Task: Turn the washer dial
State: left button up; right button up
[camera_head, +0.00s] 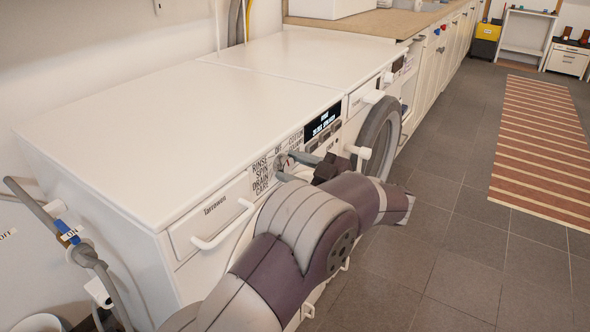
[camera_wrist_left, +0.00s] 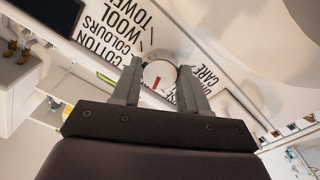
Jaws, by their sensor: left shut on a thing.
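The washer (camera_head: 175,125) is white, with a front panel that carries a drawer, printed programme words and a lit display (camera_head: 322,120). The round dial (camera_head: 284,161) sits among the words; in the left wrist view the dial (camera_wrist_left: 159,76) is whitish with a red mark. My left gripper (camera_head: 285,167) reaches it from the front. In the wrist view its two grey fingers (camera_wrist_left: 157,85) lie on either side of the dial, shut on it. The words around it include COTTON, COLOURS, WOOL and TOWEL. My right gripper is not in view.
A second white machine with a round door (camera_head: 378,138) stands beside the washer. The drawer handle (camera_head: 222,225) juts out near my arm. A wooden counter (camera_head: 375,22) runs behind. The grey tiled floor (camera_head: 425,225) at the right is clear, with a striped rug (camera_head: 540,145).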

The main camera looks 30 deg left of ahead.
pick_arm(q)
jog(key=shift+n+b, duration=0.3)
jog(key=shift+n, duration=0.7)
jog(key=o, duration=1.1)
jog(key=shift+c, duration=0.2)
jog(key=shift+d, duration=0.3)
jog(key=s+d+p, duration=0.1)
jog(key=d+p, duration=0.3)
jog(key=d, duration=0.8)
